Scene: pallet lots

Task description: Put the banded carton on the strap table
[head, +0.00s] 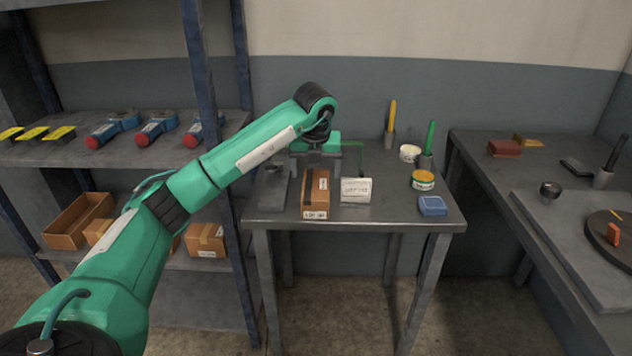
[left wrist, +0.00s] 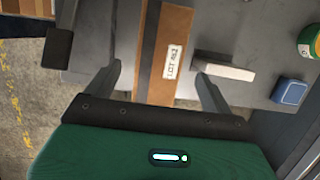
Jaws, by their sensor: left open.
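The banded carton (head: 316,194), a brown box with a dark band and a white label, stands on the grey metal table (head: 400,215) in the middle of the head view. My left gripper (head: 317,158) is at the carton's far end. In the left wrist view the open left gripper (left wrist: 160,75) has one finger on each side of the carton (left wrist: 172,28), with gaps showing. Whether the fingers reach down beside it or stay above it, I cannot tell. My right gripper is not in view.
A white sign (head: 356,190) stands close right of the carton. A blue box (head: 432,205), a green tin (head: 422,180) and pen holders are farther right. A shelf (head: 190,140) with scanners and cartons is at left. Another table (head: 480,160) is at right.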

